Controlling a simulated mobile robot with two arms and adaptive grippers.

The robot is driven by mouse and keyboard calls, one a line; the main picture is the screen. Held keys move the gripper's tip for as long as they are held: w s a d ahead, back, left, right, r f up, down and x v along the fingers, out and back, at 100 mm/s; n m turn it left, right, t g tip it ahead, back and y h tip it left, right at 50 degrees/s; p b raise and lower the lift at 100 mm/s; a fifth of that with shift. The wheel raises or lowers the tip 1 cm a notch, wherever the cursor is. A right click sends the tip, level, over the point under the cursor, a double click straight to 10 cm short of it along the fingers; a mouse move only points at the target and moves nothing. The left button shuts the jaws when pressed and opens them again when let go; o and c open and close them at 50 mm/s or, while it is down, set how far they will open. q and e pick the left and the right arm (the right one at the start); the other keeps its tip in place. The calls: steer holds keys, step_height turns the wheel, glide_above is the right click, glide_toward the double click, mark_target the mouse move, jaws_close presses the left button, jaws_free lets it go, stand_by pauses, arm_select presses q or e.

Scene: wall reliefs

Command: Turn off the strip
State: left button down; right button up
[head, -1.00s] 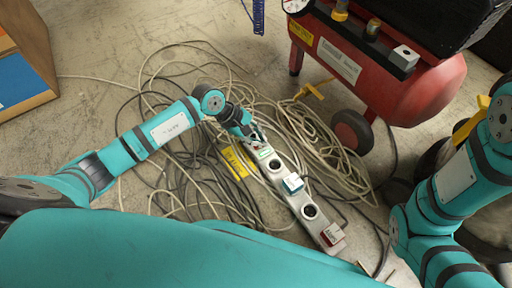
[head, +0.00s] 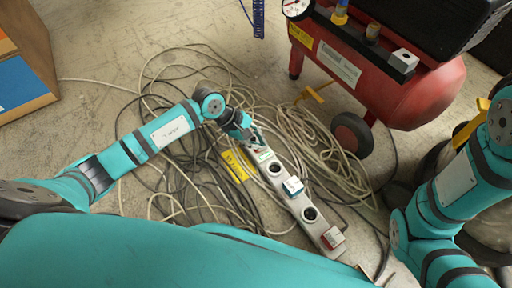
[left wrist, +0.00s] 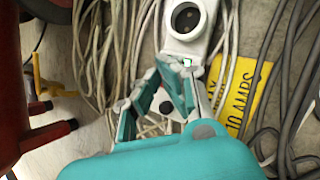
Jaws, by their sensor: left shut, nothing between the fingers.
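A long pale power strip (head: 286,182) lies on the floor among tangled cables, running from the middle toward the lower right. It has dark round sockets, a small blue-and-white piece (head: 293,186) midway and a red-and-white piece (head: 332,238) at its near end. My left gripper (head: 260,146) is at the strip's far end, shut and empty. In the left wrist view the fingertips (left wrist: 172,64) are by the strip's end (left wrist: 186,46), close to a small green-lit spot (left wrist: 187,62). I cannot tell whether they touch it. My right arm shows at the right, without its gripper.
Loose cables (head: 180,150) cover the floor around the strip. A yellow label (head: 235,164) lies beside it. A red compressor (head: 380,75) with a black wheel (head: 351,134) stands at the upper right. A wooden cabinet (head: 25,60) stands at the upper left, with bare floor near it.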

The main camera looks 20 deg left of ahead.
arm_select(q)
steer(key=shift+f, duration=0.15)
steer(key=shift+f+b, duration=0.3)
steer(key=shift+s+a+f, duration=0.1)
steer(key=shift+s+f, duration=0.05)
steer(key=shift+f, duration=0.2)
stand_by(0.9)
steer(key=shift+r, duration=0.15)
steer(key=shift+w+r+p, duration=0.2)
steer(key=shift+r+p, duration=0.15)
steer(key=shift+r, duration=0.35)
steer(key=r+p, duration=0.2)
steer(key=r, duration=0.1)
steer(key=d+r+p, duration=0.1)
steer(key=shift+w+r, duration=0.4)
stand_by(0.4)
